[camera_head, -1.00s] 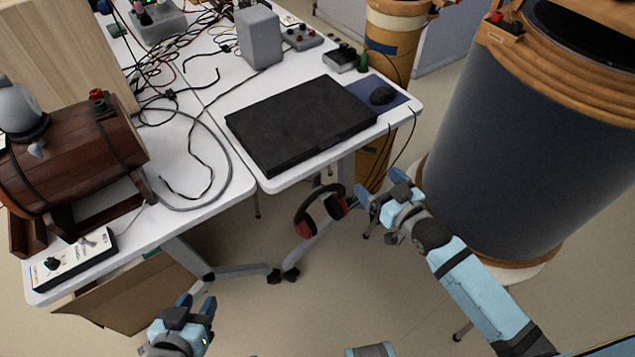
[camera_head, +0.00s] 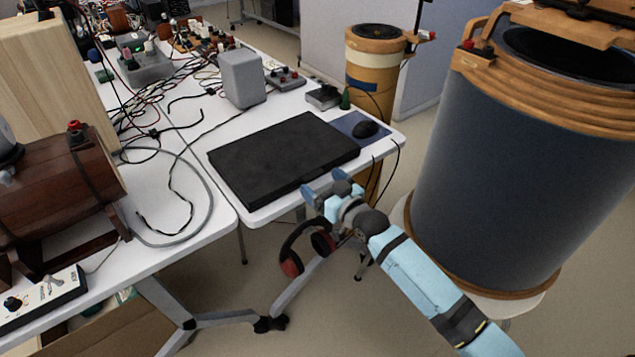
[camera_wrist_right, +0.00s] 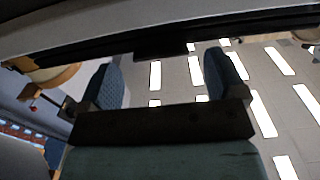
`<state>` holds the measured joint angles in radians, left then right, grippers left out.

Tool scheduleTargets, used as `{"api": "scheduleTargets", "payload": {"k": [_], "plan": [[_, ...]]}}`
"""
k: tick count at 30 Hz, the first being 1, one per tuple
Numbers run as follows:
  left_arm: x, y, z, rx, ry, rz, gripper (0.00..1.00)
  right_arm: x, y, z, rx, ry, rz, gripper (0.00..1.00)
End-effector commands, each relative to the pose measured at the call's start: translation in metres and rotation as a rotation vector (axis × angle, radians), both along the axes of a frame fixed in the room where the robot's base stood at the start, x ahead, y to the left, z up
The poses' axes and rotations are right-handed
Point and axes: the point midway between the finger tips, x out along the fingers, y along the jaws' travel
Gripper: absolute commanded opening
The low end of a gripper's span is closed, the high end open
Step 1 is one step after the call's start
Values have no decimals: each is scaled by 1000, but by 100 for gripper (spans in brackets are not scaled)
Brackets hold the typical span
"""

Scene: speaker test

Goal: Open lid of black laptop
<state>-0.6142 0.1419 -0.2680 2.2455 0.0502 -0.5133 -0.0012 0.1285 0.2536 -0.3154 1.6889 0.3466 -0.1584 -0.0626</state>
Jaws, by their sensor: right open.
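The black laptop (camera_head: 283,155) lies closed and flat on the white table in the head view. My right gripper (camera_head: 324,184) is at the laptop's front edge, towards its right half, with its fingertips close to the table's front edge. I cannot tell whether they touch the laptop. In the right wrist view the two blue finger pads (camera_wrist_right: 165,80) stand well apart with nothing between them. A dark edge crosses the picture just above them there. My left gripper is out of view.
A mouse (camera_head: 365,129) on a blue mat is right of the laptop. A grey speaker (camera_head: 241,79) and cables are behind it. Red-and-black headphones (camera_head: 291,262) hang below the table front. A large dark drum (camera_head: 510,170) stands at the right. A wooden barrel (camera_head: 65,185) is at the left.

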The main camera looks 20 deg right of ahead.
Motion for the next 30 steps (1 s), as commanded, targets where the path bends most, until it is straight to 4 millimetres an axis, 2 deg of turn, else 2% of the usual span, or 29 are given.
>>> {"api": "scheduleTargets", "payload": {"k": [3,6,15,16,17,24,25,30], "plan": [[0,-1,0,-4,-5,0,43,14,5,-1,0,-1,0,89],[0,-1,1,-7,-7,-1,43,19,7,-1,0,0,0,89],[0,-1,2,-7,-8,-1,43,21,8,0,0,0,0,89],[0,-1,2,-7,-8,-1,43,21,8,0,0,0,0,87],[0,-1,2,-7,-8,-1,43,21,8,0,0,0,0,80],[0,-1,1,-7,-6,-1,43,21,8,0,0,0,0,25],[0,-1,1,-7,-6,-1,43,21,8,0,0,0,0,21],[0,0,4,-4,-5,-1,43,21,8,3,-2,6,0,21]]}}
